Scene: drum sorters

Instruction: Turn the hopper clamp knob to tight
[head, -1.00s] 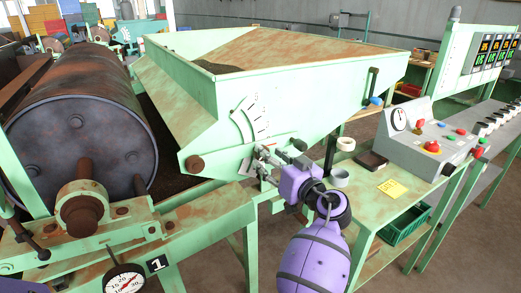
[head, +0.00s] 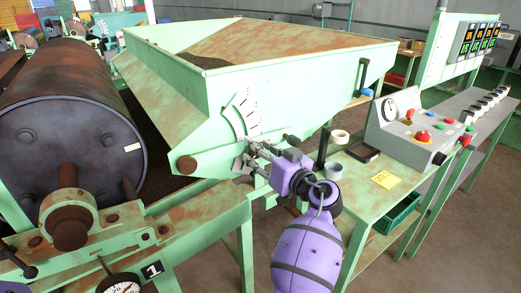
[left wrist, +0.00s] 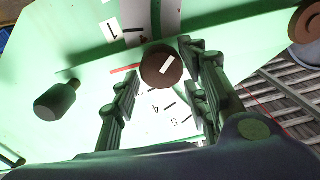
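The green, rust-stained hopper (head: 290,85) stands mid-view with a white numbered scale plate (head: 242,112) on its side. In the left wrist view, a round brown knob (left wrist: 155,73) with a white mark sits in front of the scale, between my fingertips. Contact cannot be told. A dark knob on a stem (left wrist: 58,101) stands to the left. The pictures do not show for certain which is the clamp knob. My left gripper (head: 254,152) is open at the hopper side, below the scale plate; its fingers also show in the left wrist view (left wrist: 158,70). My right gripper is out of view.
A large rusty drum (head: 70,125) stands at left on a green frame. At right, a green bench holds a tape roll (head: 340,136), a grey cup (head: 333,168), a yellow note (head: 384,180) and a control box (head: 405,130). A green crate (head: 397,213) is below.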

